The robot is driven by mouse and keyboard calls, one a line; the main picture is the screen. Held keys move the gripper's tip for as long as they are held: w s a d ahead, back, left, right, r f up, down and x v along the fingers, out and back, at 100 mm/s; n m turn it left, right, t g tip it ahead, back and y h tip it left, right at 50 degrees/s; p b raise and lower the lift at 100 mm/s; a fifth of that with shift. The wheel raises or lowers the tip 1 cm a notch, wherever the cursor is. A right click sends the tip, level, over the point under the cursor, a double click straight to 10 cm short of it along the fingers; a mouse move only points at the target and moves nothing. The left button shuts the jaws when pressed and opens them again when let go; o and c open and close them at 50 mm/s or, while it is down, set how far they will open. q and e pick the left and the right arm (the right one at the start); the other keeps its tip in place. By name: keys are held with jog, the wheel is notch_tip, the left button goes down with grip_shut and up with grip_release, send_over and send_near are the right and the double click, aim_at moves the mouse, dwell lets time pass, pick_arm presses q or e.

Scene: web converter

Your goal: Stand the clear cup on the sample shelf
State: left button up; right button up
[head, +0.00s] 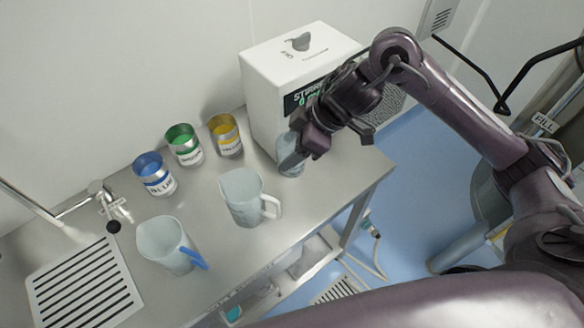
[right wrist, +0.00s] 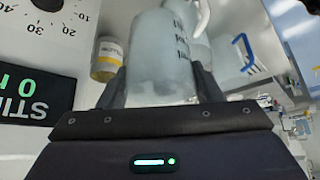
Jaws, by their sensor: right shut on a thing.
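The clear cup (head: 291,165) is at the right part of the steel bench, in front of the white machine. My right gripper (head: 293,152) is shut on it from above and the right, and hides part of it. In the right wrist view the cup (right wrist: 158,75) stands between the two fingers. I cannot tell whether its base touches the bench. A lower shelf (head: 312,258) shows under the bench; no label marks it as the sample shelf. My left gripper is not in view.
A clear jug (head: 242,198) with a white handle stands left of the cup, and a blue-handled jug (head: 165,243) farther left. Blue (head: 154,174), green (head: 184,146) and yellow (head: 226,136) cans line the back. The white machine (head: 262,95) stands close behind the gripper. The bench's right end is clear.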

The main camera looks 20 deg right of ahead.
notch_tip(320, 180, up, 3)
jog(key=shift+f, duration=0.1)
jog(key=shift+d, duration=0.1)
jog(key=s+d+f+m+t+b, duration=0.1)
jog(key=s+d+f+m+b, duration=0.1)
jog(key=d+f+b, duration=0.3)
notch_tip(320, 180, down, 4)
jog(key=s+b, duration=0.1)
jog(key=b, duration=0.2)
jog(key=shift+s+r+h+b, duration=0.15)
jog(key=shift+s+h+b, duration=0.05)
jog(key=shift+h+b, duration=0.1)
jog(key=shift+d+r, duration=0.1)
jog(key=shift+r, duration=0.05)
